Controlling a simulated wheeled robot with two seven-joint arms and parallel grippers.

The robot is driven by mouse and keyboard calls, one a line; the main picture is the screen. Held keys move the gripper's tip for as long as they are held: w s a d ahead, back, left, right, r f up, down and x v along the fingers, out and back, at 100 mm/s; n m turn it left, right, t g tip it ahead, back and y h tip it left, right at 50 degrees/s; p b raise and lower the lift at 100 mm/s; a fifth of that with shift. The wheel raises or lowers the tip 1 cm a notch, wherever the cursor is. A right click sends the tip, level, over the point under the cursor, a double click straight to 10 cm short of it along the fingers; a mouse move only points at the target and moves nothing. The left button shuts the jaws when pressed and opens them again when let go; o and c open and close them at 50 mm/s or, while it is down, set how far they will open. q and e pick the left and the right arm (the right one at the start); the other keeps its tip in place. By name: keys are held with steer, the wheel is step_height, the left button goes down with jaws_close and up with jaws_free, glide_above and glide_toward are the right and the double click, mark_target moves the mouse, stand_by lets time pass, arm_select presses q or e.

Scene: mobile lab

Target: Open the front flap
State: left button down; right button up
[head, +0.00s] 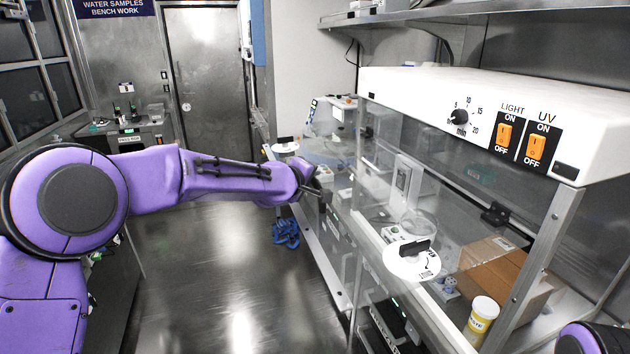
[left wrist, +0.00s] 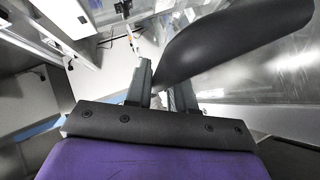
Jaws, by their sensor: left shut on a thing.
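The clear front flap (head: 375,190) hangs below the hood's white top housing (head: 490,110). A black handle on a white round plate (head: 408,262) is on its lower right, and a similar black handle on a white plate (head: 285,147) shows farther back. My left gripper (head: 322,192) is at the far left part of the flap, away from the near handle. In the left wrist view its fingers (left wrist: 163,92) are shut on a black curved piece (left wrist: 230,42); I cannot tell which part of the flap this is. My right gripper is out of view.
Inside the hood are a brown cardboard box (head: 490,262) and a yellow-labelled jar (head: 481,318). A metal shelf (head: 400,18) is above. The floor (head: 215,270) is otherwise clear up to the metal door (head: 205,90).

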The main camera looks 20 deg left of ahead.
arm_select(q)
steer(key=c, duration=1.1)
jaws_free()
steer(key=shift+d, duration=0.1)
steer(key=shift+o, duration=0.2)
steer(key=b+v, duration=0.4)
steer(key=v, duration=0.6)
steer(key=shift+s, duration=0.25)
steer(key=shift+w, duration=0.1)
